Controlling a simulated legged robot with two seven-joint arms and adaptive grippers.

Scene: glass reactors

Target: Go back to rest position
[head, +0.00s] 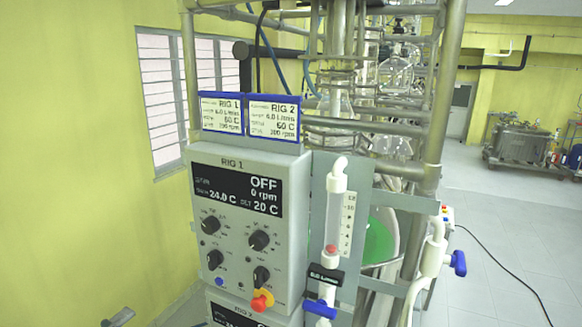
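Neither of my grippers can be made out in the head view. The RIG 1 control panel (249,235) stands upright in front of me, its display (238,192) reading OFF, 0 rpm, 24.0 C and SET 20 C. Several black knobs and a red-and-yellow knob (262,301) sit below the display. Two blue-framed cards, RIG 1 (222,113) and RIG 2 (274,118), stand on top of the panel. A flow meter (335,220) with a blue-handled valve (320,309) is beside it.
A metal frame (447,95) with glassware rises behind the panel. A white pipe with a blue valve handle (459,263) juts out at right. A black cable (500,270) lies on the open tiled floor (510,225). A yellow wall (70,170) bounds the left.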

